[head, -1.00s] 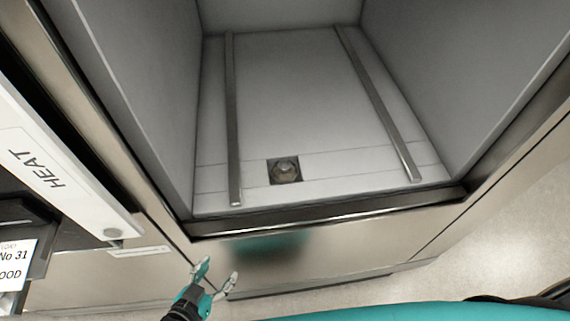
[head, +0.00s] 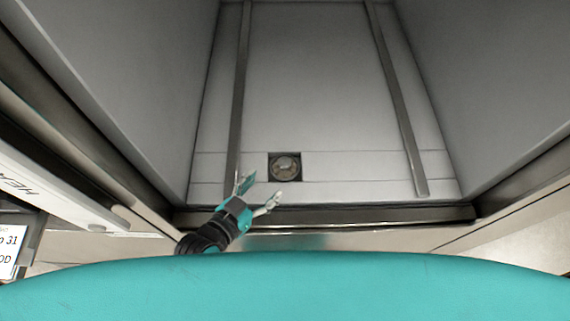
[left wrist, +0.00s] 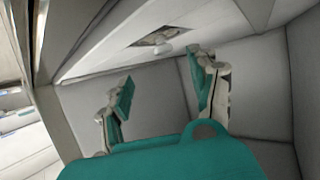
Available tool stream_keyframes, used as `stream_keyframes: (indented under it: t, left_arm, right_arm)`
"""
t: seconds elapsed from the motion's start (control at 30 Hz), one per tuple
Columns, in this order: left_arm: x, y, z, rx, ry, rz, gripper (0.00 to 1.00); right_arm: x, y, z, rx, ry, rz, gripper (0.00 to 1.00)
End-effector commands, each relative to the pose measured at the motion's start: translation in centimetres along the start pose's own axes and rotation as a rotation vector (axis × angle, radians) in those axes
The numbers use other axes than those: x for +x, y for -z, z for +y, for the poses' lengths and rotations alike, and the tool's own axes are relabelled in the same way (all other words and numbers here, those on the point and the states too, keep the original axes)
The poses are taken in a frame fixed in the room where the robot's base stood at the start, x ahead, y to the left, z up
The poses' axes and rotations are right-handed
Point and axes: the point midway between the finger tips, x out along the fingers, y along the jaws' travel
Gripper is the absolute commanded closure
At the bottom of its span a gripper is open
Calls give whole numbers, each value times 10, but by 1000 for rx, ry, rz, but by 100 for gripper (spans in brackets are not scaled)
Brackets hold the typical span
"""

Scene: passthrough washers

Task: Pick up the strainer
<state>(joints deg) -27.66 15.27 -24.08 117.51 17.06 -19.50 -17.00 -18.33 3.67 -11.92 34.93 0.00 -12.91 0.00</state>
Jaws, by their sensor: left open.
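The strainer (head: 285,167) is a small round metallic piece sitting in a dark square opening in the washer floor, near the front edge. In the left wrist view the opening shows at the top, with a pale rounded knob (left wrist: 163,48) in it. My left gripper (head: 262,190) is open and empty, just in front of and to the left of the opening, over the washer's front sill. Its two fingers (left wrist: 160,95) are spread apart in the left wrist view and do not touch the strainer. My right gripper is not in view.
Two metal rails run along the chamber floor, left (head: 240,100) and right (head: 397,100) of the strainer. Grey side walls (head: 490,90) enclose the chamber. A metal sill (head: 360,214) crosses the front. A panel marked HEAT (head: 45,185) stands at left. The floor between the rails is clear.

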Motion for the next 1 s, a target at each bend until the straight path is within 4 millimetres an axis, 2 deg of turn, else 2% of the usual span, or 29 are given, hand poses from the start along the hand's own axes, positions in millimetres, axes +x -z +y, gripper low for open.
stream_keyframes:
  t: [0.1,0.2,0.33,0.43,0.6,0.7,1.0]
  left_arm:
    - [24,2,0,-1,0,2,39]
    - [37,1,0,-1,1,2,39]
    - [44,1,0,0,1,1,39]
    - [52,4,-2,0,1,1,39]
    - [77,12,-6,0,0,2,39]
    - [90,8,-6,-1,0,0,39]
    - [96,7,-6,0,0,0,39]
  right_arm:
    - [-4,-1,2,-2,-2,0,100]
    - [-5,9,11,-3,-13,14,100]
    - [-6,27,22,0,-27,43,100]
    - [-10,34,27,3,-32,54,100]
    - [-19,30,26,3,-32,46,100]
    - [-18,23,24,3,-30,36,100]
    - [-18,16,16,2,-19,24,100]
